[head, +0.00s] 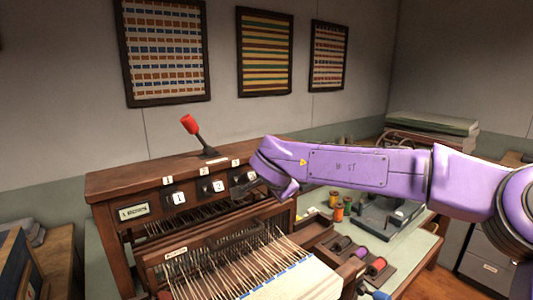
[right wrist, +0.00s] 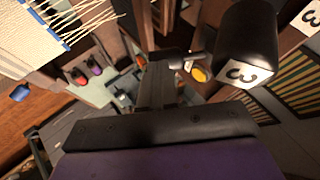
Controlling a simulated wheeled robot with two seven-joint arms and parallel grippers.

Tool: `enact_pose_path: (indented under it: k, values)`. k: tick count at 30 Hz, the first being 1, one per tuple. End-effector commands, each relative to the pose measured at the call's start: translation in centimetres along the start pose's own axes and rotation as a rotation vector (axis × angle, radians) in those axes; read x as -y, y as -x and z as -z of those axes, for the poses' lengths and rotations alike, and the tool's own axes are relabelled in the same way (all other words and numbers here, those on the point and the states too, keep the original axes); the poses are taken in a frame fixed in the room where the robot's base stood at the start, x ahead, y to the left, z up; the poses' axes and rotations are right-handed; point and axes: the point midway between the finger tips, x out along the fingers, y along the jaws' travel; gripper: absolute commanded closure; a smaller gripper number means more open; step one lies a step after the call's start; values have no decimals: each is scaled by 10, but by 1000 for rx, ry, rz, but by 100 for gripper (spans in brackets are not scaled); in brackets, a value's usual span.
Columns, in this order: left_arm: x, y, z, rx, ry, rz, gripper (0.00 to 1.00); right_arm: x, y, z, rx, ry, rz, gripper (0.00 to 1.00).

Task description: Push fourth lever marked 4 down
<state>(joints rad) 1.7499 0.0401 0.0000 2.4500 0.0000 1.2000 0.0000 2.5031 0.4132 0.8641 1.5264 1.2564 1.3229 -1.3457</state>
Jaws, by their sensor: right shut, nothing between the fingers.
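The wooden loom (head: 110,185) has black levers on its front. The lever marked 1 (head: 178,198) and the lever marked 2 (head: 217,186) show their white labels. The lever marked 3 (head: 238,177) is partly covered by my right gripper (head: 262,188). The fourth lever is hidden behind my right arm in the head view. I cannot make out its label in the right wrist view. There, the black lever marked 3 (right wrist: 248,40) is large at upper right, beside my shut, empty right gripper (right wrist: 168,60). My left gripper is out of view.
A red-knobbed lever (head: 195,132) stands tilted on top of the loom. Warp threads (head: 240,260) spread across the loom's front. A green side table (head: 425,240) at right holds colored spools and a dark device. Framed textiles hang on the wall behind.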

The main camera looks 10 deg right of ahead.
Motion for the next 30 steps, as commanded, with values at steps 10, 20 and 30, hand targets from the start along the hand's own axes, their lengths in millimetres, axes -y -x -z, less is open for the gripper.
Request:
enact_pose_path:
  k: [10,20,30]
  values:
    - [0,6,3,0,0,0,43,3,5,2,0,1,0,100]
    - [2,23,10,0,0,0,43,7,70,-4,3,5,10,100]
    - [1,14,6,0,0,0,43,-4,130,-4,3,5,5,100]
